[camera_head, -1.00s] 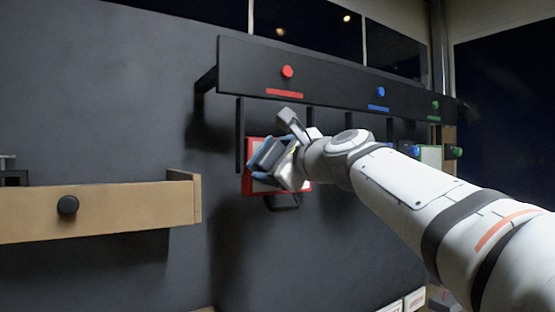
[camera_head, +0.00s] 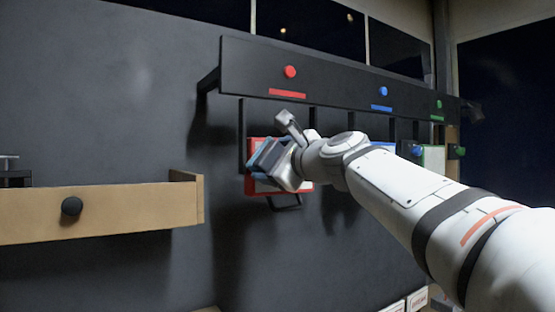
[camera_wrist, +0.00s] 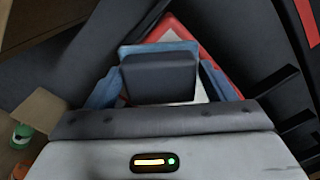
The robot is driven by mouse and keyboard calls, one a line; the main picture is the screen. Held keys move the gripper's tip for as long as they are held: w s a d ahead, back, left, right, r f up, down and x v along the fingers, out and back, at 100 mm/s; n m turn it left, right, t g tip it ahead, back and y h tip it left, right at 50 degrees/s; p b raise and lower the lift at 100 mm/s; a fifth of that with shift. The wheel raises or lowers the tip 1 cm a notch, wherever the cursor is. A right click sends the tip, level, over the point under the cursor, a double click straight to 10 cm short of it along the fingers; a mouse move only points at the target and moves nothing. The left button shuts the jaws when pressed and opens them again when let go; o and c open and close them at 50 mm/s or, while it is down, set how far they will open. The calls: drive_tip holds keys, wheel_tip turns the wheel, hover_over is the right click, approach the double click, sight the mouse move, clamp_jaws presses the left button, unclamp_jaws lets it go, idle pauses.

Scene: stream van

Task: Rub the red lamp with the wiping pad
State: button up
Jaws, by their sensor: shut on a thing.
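The red lamp (camera_head: 290,72) is a small round red dome on the front of a black rail, above a red bar. My gripper (camera_head: 268,158) is below it and slightly left, in front of a red-edged white panel (camera_head: 252,184). In the wrist view the jaws are shut on a dark grey block (camera_wrist: 160,78), which I take to be the wiping pad, with blue parts around it. The pad is apart from the lamp. Whether it touches the panel I cannot tell. The lamp cannot be made out in the wrist view.
The black rail (camera_head: 340,88) juts from the wall and also carries a blue lamp (camera_head: 383,91) and a green lamp (camera_head: 439,104). A wooden box front (camera_head: 125,212) with a black knob (camera_head: 71,206) stands out at left. The dark wall between is clear.

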drive_tip(key=shift+w+a, duration=0.2)
drive_tip(key=shift+w, duration=0.05)
drive_tip(key=shift+w+d, duration=0.3)
drive_tip(key=shift+d, duration=0.2)
drive_tip(key=shift+w+d+b, duration=0.15)
drive_tip(key=shift+w+d, duration=0.3)
drive_tip(key=shift+d, duration=0.15)
drive_tip(key=shift+w+d+b, duration=0.15)
drive_tip(key=shift+w+d, duration=0.25)
drive_tip(key=shift+d, duration=0.2)
drive_tip(key=shift+s+a+p, duration=0.25)
drive_tip(key=shift+s+a, duration=0.3)
drive_tip(key=shift+a, duration=0.35)
drive_tip(key=shift+s+a+p, duration=0.2)
drive_tip(key=shift+s+a, duration=0.35)
drive_tip(key=shift+a, duration=0.3)
drive_tip(key=shift+s+d, duration=0.1)
drive_tip(key=shift+s+f, duration=0.1)
drive_tip(key=shift+b+v, duration=0.85)
drive_tip(key=shift+v, duration=1.8)
